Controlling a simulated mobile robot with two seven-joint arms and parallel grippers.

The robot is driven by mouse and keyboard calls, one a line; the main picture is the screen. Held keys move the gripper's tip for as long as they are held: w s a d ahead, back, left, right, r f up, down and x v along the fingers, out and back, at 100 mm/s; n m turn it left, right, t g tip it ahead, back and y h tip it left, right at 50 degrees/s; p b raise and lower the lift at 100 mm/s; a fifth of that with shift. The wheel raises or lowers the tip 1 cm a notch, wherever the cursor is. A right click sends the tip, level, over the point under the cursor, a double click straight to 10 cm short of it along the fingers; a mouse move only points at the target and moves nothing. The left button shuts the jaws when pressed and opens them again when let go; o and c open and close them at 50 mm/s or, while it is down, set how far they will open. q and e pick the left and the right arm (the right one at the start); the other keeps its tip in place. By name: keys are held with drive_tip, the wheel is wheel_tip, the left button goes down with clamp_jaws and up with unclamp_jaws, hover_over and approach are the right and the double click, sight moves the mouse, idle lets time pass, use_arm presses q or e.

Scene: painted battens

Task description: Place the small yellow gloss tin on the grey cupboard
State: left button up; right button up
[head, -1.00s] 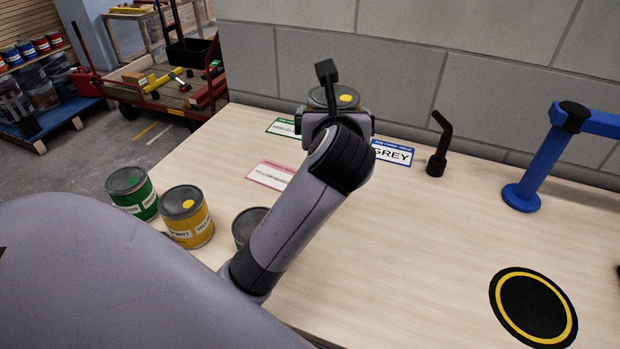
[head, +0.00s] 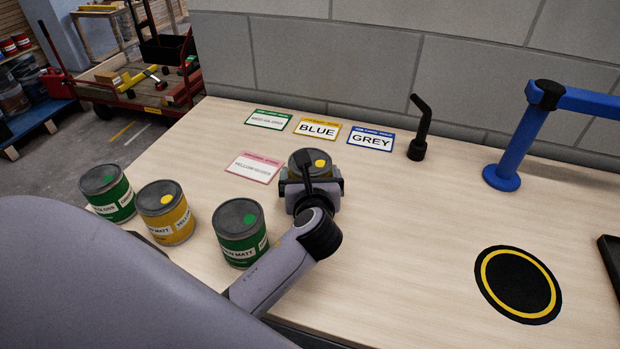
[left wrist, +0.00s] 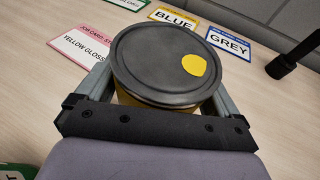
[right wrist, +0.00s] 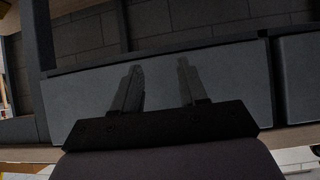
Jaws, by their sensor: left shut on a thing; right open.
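My left gripper (head: 311,178) is shut on a tin (head: 303,161) with a dark grey lid and a yellow dot. In the left wrist view the tin's lid (left wrist: 150,60) sits between the two fingers, and a strip of yellow side shows below it. I cannot tell whether the tin touches the table. My right gripper (right wrist: 158,88) is open and empty in the right wrist view, in front of a grey panel (right wrist: 225,75). I cannot tell whether that panel is the grey cupboard. The head view shows no grey cupboard.
A green tin (head: 241,240), a yellow tin (head: 168,222) and another green tin (head: 107,197) stand left of my left gripper. Behind are a pink card (head: 254,167), BLUE card (head: 317,129) and GREY card (head: 371,139). A blue post (head: 512,155) and black disc (head: 518,285) are right.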

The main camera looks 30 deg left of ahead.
use_arm(q)
drive_tip(key=shift+f, duration=0.1)
drive_tip(key=o, duration=1.1)
drive_tip(key=shift+f, duration=0.2)
